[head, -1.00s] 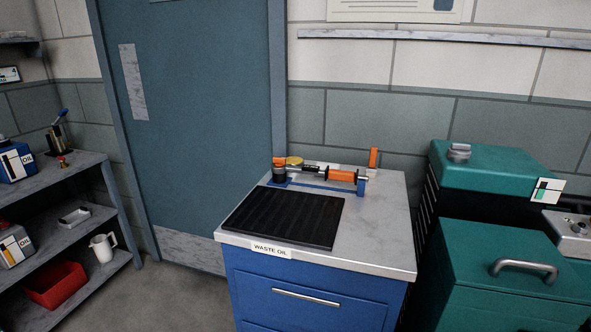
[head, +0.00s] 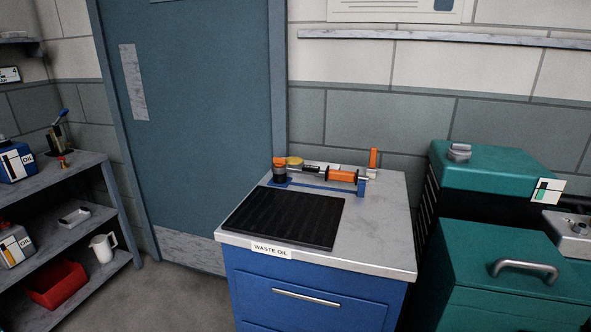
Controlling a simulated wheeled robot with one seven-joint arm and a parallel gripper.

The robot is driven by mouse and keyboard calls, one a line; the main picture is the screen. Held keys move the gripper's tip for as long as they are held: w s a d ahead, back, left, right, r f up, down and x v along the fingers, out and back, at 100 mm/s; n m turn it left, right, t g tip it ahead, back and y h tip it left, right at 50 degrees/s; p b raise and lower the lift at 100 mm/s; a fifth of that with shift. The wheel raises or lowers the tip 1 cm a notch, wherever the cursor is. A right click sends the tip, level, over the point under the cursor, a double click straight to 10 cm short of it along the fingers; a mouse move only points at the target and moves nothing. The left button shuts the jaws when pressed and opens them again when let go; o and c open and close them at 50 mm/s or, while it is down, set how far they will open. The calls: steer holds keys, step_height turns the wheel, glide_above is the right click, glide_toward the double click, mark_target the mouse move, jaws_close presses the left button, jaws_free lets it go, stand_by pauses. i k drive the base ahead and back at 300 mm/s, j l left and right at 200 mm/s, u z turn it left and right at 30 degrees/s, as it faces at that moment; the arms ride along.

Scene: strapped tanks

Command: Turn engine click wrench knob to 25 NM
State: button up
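The click wrench (head: 342,175) lies across the back of the grey top of a blue cabinet, in the head view. It has an orange grip and rests in a blue holder (head: 318,185). An orange and dark round part (head: 279,170) is at its left end. An upright orange piece (head: 373,158) stands near its right end. I cannot tell which part is the knob, and any scale is too small to read. My gripper is not in view.
A black ribbed mat (head: 284,217) covers the front left of the cabinet top (head: 375,235); the right side is bare. A grey shelf (head: 60,182) with oil cans is at the left, beside a blue-grey door (head: 195,120).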

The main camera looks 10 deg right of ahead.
mark_target(278, 161)
steer(key=i+j, duration=0.15)
steer(key=j, duration=0.25)
steer(key=i+j+z, duration=0.1)
steer(key=j, duration=0.3)
steer(key=i+j, duration=0.2)
steer(key=j, duration=0.25)
steer(key=i+j+z, duration=0.1)
steer(key=j, duration=0.3)
steer(key=i+j, duration=0.2)
steer(key=j, duration=0.25)
steer(key=i+j+z, duration=0.1)
steer(key=j, duration=0.3)
steer(key=i+j, duration=0.15)
steer(key=j, duration=0.3)
steer(key=i+j+z, duration=0.15)
steer(key=j, duration=0.3)
